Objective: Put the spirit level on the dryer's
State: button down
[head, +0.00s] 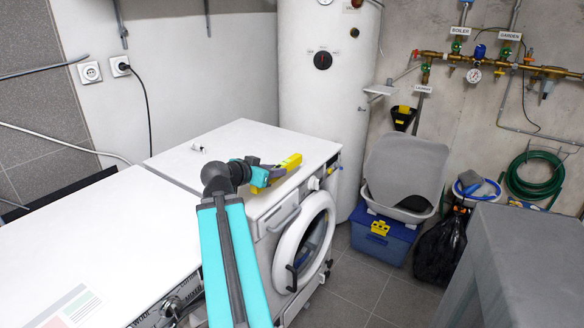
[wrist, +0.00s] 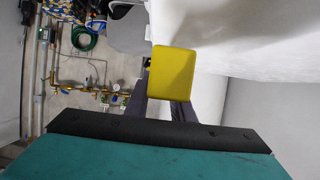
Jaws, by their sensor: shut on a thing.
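The yellow spirit level (head: 288,163) is held in my gripper (head: 268,174), near the front edge of a white machine's top (head: 225,141). That machine has a round door (head: 305,243) in its front; a second white machine top (head: 95,240) adjoins it at left. No readable label tells which one is the dryer. My gripper is shut on the level. In the wrist view the level's yellow end (wrist: 172,75) is between the fingers, with a white surface (wrist: 245,35) beside it. I cannot tell whether the level touches the top. My arm hides part of the machine's front.
A small white item (head: 198,148) lies on the machine top, which is otherwise clear. A tall white boiler tank (head: 325,90) stands right behind. A blue box (head: 380,240), a black bag (head: 440,250) and a grey surface (head: 530,265) are at right.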

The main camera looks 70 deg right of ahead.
jog(key=shift+d+r+p, duration=0.1)
jog(key=shift+d+p, duration=0.1)
jog(key=shift+p, duration=0.55)
jog(key=shift+d+p, duration=0.15)
jog(key=shift+p, duration=0.2)
jog(key=d+p, duration=0.1)
jog(key=p, duration=0.3)
jog(key=shift+d, duration=0.25)
jog(key=d, duration=0.4)
jog(key=d+f+p, duration=0.1)
jog(key=d, duration=0.3)
jog(key=w+d+p, duration=0.1)
jog(key=d, duration=0.3)
jog(key=shift+w+d+f, duration=0.1)
jog(key=shift+d+f, duration=0.15)
jog(key=shift+f, duration=0.15)
jog(key=shift+d, duration=0.4)
jog(key=shift+f+p, duration=0.65)
jog(key=shift+f, duration=1.15)
jog(key=c, duration=1.5)
grip_release()
jog(key=shift+c, duration=0.2)
